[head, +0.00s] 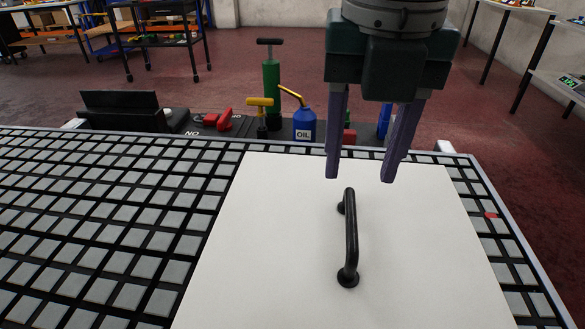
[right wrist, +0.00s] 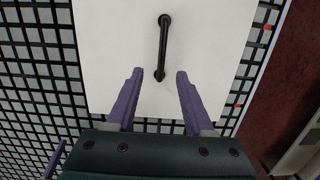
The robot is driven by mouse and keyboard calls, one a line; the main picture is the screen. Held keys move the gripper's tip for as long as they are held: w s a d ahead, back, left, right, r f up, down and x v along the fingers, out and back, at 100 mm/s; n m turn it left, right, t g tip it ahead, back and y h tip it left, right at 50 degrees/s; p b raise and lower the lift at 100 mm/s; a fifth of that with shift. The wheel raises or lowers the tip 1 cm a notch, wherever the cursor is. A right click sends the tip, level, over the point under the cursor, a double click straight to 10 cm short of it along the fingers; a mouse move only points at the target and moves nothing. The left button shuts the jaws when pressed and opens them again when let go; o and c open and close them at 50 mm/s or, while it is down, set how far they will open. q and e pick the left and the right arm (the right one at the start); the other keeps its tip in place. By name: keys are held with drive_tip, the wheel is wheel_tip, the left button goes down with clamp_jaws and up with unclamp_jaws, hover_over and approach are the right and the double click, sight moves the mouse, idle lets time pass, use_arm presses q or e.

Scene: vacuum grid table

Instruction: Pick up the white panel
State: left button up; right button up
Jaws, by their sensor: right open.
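The white panel (head: 270,245) lies flat on the grid table, with a black bar handle (head: 351,240) standing up from it. My right gripper (head: 360,180) is open and empty, pointing down above the far part of the panel. Its two purple fingers appear just beyond the far end of the handle in the head view. In the right wrist view the panel (right wrist: 110,50) fills the upper middle, and the handle (right wrist: 163,45) runs away from the gap between the open fingers (right wrist: 156,75).
The grid table (head: 100,215) has free room left of the panel. Along its far edge stand a green pump bottle (head: 271,85), a blue oil can (head: 304,124), a red object (head: 225,119) and a black box (head: 120,110). A wheeled cart (head: 158,40) stands farther back.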

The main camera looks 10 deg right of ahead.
sight(352, 216)
drive_tip(key=f, duration=0.3)
drive_tip(key=shift+d+f, duration=0.3)
drive_tip(key=shift+f, duration=0.05)
drive_tip(key=f, duration=0.2)
drive_tip(key=w+f+b, duration=0.1)
drive_tip(key=f, duration=0.2)
drive_tip(key=shift+w+d+f, duration=0.1)
drive_tip(key=shift+w+f, duration=0.1)
clamp_jaws()
drive_tip(key=shift+r, duration=0.15)
idle(0.7)
